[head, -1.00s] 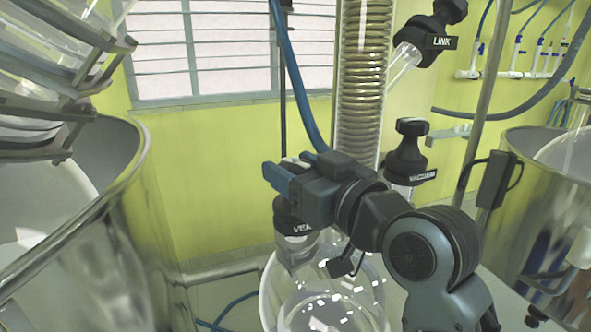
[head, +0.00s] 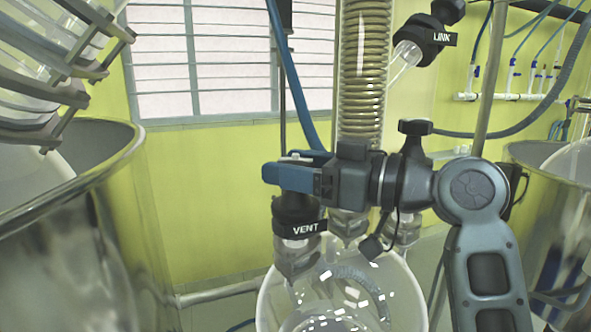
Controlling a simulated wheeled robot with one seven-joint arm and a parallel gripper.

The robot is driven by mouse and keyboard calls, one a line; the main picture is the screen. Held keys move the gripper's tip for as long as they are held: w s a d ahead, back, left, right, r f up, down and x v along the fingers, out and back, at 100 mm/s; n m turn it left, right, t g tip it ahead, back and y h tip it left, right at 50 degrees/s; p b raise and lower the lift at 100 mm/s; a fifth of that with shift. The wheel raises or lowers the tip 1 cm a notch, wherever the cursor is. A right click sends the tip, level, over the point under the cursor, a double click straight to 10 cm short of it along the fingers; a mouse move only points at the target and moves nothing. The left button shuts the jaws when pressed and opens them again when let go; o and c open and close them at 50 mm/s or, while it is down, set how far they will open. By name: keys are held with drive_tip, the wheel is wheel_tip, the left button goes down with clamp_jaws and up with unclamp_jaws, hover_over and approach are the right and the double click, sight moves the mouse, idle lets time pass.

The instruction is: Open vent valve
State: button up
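The vent valve (head: 298,214) has a black body with a white VENT label and stands upright on a glass neck of the round reactor vessel (head: 275,303). My gripper (head: 289,174), with blue fingers, comes in from the right and lies level right over the valve's top. The near finger hides the valve's handle and most of the far finger. I cannot tell whether the fingers are closed on the handle or only around it.
A coiled glass condenser (head: 363,75) rises behind my gripper. The LINK valve (head: 425,40) is at upper right. A black valve (head: 414,140) stands behind my wrist. Steel vessels stand at left (head: 75,220) and right (head: 540,235). A blue hose (head: 290,75) hangs close behind.

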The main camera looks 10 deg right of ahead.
drive_tip(key=shift+o, duration=0.6)
drive_tip(key=shift+s+d, duration=0.1)
drive_tip(key=v, duration=0.7)
drive_tip(key=shift+s+d+b, duration=0.25)
drive_tip(key=shift+d+b, duration=0.05)
drive_tip(key=shift+b, duration=0.05)
drive_tip(key=shift+s, duration=0.1)
